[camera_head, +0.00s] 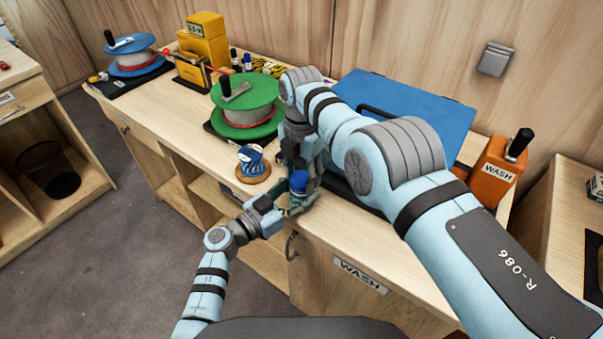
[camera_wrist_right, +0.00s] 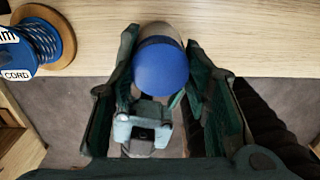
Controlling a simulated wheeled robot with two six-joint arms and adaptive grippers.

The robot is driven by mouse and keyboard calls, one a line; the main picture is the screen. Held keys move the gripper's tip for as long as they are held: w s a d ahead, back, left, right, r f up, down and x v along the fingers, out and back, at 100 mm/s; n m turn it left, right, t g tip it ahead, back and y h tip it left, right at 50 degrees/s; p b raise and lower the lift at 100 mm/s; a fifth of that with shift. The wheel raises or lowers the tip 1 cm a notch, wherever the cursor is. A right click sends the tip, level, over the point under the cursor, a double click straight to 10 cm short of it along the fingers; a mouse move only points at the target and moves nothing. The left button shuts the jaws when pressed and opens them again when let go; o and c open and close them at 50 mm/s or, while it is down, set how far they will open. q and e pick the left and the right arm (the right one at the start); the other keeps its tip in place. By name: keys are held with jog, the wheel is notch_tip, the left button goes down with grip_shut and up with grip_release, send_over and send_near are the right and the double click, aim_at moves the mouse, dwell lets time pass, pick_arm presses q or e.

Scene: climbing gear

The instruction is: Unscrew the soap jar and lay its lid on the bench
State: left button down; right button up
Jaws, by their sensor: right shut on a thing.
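The soap jar's blue lid (camera_head: 299,181) shows near the bench's front edge in the head view, and the lid (camera_wrist_right: 163,66) is large in the right wrist view. A beige part (camera_wrist_right: 157,30) of the jar shows past it. My right gripper (camera_wrist_right: 162,55) is shut with a finger on each side; whether the fingertips press the lid or the body is unclear. My left gripper (camera_head: 284,210) is low in front of the jar; its fingertips are mostly hidden. The wooden bench (camera_head: 335,222) lies beneath, with bare wood right of the jar.
A wooden spool of blue cord (camera_head: 252,161) stands just left of the jar, and a green reel (camera_head: 246,112) behind it. A blue panel (camera_head: 415,106) lies behind my right arm. An orange WASH container (camera_head: 491,172) stands at the bench's right end.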

aim_at(301, 178)
pick_arm(q)
jog(key=shift+a+f, duration=0.1)
jog(key=shift+f, duration=0.2)
pick_arm(e)
jog(key=shift+s, duration=0.1)
jog(key=shift+r, duration=1.05)
jog(key=shift+a+r, duration=0.1)
jog(key=shift+r, duration=0.3)
notch_tip(301, 178, up, 3)
jog(key=shift+r, duration=0.15)
pick_arm(q)
jog(key=c, duration=1.2)
grip_release()
jog(key=o, duration=0.5)
jog(key=shift+w, duration=0.2)
pick_arm(e)
jog(key=shift+w, duration=0.35)
pick_arm(q)
jog(key=shift+r, duration=0.1)
